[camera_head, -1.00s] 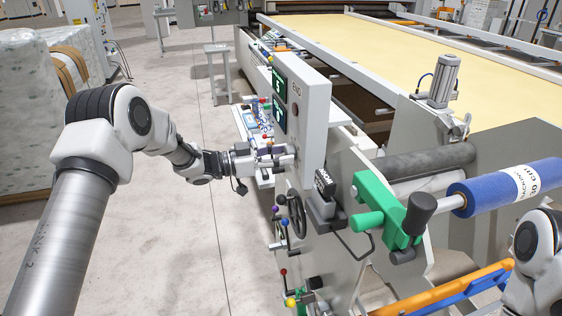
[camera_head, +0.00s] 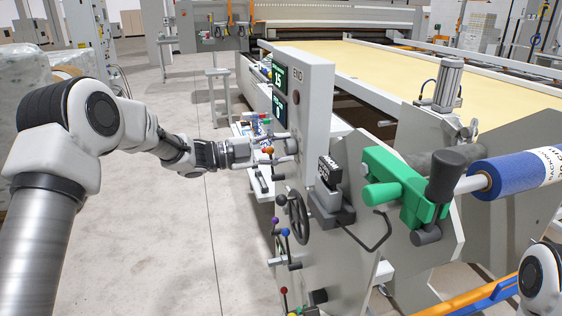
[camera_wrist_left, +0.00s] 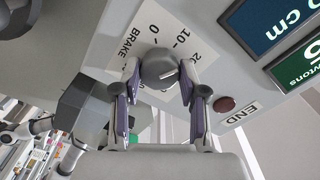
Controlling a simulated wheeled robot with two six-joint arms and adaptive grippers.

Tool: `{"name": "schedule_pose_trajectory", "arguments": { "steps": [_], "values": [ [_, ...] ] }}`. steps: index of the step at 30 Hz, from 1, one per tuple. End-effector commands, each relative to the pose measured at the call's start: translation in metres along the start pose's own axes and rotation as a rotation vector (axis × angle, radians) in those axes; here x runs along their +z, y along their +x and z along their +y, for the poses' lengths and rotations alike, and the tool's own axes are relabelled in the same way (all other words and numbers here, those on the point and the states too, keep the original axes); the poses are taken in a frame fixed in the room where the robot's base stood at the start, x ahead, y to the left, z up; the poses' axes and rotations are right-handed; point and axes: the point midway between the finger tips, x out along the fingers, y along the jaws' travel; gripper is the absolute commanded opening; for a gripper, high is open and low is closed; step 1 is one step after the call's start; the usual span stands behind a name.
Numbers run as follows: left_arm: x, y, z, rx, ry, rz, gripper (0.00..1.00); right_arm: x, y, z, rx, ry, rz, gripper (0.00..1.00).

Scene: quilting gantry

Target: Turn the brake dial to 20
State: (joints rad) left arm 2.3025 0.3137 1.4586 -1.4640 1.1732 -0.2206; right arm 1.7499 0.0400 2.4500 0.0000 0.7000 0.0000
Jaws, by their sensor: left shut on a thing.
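The brake dial (camera_wrist_left: 158,68) is a round grey knob on a white scale plate (camera_wrist_left: 150,35) marked BRAKE, with 0, 10 and 20. A pale line shows on the knob's face. I cannot read its exact setting. My left gripper (camera_wrist_left: 160,74) has one finger on each side of the knob and is shut on it. In the head view, my left gripper (camera_head: 278,146) reaches the lower front of the grey control panel (camera_head: 318,110). The upper green display (camera_head: 279,75) appears to read 15. My right gripper is out of view.
A red button (camera_wrist_left: 224,104) marked END sits beside the dial. Below the panel are a black handwheel (camera_head: 299,220) and several coloured ball levers. A green clamp (camera_head: 405,185) and blue roll (camera_head: 500,175) stand to the right. The floor (camera_head: 170,250) at left is clear.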

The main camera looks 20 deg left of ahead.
Motion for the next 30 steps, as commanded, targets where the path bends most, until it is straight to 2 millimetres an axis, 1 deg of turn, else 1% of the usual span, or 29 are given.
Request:
{"name": "schedule_pose_trajectory", "arguments": {
  "steps": [1, 3, 12, 19, 30],
  "values": [
    [0.003, 0.0, 0.005, 0.0, 0.039, 0.0, 0.07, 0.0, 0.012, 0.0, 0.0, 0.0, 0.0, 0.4],
    [0.003, 0.0, 0.005, 0.001, 0.095, 0.0, 0.07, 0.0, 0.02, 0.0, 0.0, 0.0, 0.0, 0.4],
    [0.002, 0.0, 0.003, 0.001, 0.268, 0.0, 0.07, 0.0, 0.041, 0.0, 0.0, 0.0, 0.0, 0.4],
    [0.001, 0.0, 0.001, 0.003, 0.322, 0.0, 0.07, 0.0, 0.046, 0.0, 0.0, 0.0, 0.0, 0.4],
    [0.0, 0.0, 0.0, 0.003, 0.33, 0.0, 0.07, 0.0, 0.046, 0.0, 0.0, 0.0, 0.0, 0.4]
  ]
}}
